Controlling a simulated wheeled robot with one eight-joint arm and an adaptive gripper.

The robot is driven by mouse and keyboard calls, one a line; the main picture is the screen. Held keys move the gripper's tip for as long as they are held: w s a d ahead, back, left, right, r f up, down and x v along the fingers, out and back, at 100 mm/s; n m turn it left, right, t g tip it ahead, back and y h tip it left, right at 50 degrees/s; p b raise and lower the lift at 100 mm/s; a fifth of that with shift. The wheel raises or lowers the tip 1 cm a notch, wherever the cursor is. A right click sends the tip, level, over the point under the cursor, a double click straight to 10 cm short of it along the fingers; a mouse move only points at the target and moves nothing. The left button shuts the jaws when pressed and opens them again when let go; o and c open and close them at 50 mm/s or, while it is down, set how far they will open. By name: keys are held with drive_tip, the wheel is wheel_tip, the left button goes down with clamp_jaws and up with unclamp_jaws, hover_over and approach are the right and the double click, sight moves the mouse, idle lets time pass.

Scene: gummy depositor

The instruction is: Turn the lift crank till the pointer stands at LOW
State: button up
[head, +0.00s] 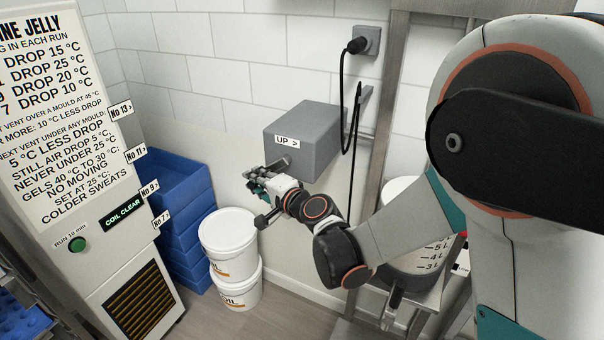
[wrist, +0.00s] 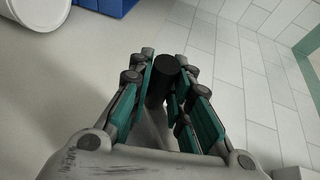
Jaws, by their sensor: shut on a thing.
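The lift crank's grey box (head: 300,140) is on the wall, with a label "UP >" (head: 288,140) on its face. My gripper (head: 258,182) is at the front of this box, just below the label. In the wrist view my gripper (wrist: 163,92) has its teal-padded fingers closed on the crank's black handle (wrist: 164,70), whose round end shows between the fingertips. In the head view my gripper hides most of the crank. I see no pointer and no LOW mark in either view.
White buckets (head: 228,232) are stacked below and left of my gripper, beside blue crates (head: 178,185). A black cable (head: 345,110) hangs right of the box. A hopper with a litre scale (head: 425,255) stands right of my forearm. A white cabinet (head: 70,150) stands at left.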

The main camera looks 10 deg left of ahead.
drive_tip(key=shift+s+d+f, duration=0.25)
drive_tip(key=shift+d+f, duration=0.25)
drive_tip(key=shift+s+d+f, duration=0.25)
drive_tip(key=shift+d+f, duration=0.2)
drive_tip(key=shift+d, duration=0.05)
drive_tip(key=shift+d, duration=0.1)
drive_tip(key=d, duration=0.2)
drive_tip(key=s+d, duration=0.1)
drive_tip(key=shift+s+f, duration=0.1)
drive_tip(key=shift+f, duration=0.25)
drive_tip(key=d, duration=0.2)
drive_tip(key=d+r, duration=0.1)
drive_tip(key=shift+s, duration=0.35)
